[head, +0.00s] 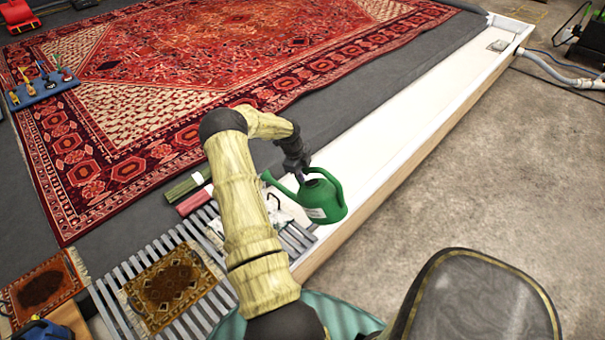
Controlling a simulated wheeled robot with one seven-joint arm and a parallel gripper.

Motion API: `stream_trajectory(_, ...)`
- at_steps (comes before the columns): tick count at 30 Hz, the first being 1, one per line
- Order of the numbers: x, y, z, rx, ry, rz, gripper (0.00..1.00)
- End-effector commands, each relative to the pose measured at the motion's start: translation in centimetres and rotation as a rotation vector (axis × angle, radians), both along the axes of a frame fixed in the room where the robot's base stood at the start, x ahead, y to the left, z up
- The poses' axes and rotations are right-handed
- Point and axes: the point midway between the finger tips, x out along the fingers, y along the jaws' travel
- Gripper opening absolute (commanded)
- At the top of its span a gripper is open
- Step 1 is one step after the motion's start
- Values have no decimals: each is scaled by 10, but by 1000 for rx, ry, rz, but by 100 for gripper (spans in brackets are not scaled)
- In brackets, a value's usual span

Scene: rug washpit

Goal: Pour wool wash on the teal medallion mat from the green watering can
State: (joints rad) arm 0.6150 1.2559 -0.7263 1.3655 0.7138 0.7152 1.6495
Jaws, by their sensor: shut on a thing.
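The green watering can (322,205) hangs in my gripper (299,173), above the near end of the white trough. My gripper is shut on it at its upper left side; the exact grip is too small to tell. The can looks roughly upright, with a pale label on its front. A small mat (150,297) with a gold-brown field and dark centre lies on the grey slatted rack, left of my arm. Another small fringed mat (68,267), reddish with a dark centre, lies at the far left. I cannot make out a teal medallion on either mat.
The slatted rack (107,290) lies below my arm. A green brush (183,187) and a red one (194,201) lie beside it. A large red rug (215,55) covers the floor behind. The white trough (400,130) runs far right.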

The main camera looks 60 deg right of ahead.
Motion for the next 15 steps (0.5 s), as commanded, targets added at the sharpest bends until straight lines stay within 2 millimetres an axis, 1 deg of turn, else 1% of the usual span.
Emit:
stream_trajectory(6,-1,-1,2,-9,-151,-4,0)
stream_trajectory(15,-1,-1,5,-16,-296,-3,0)
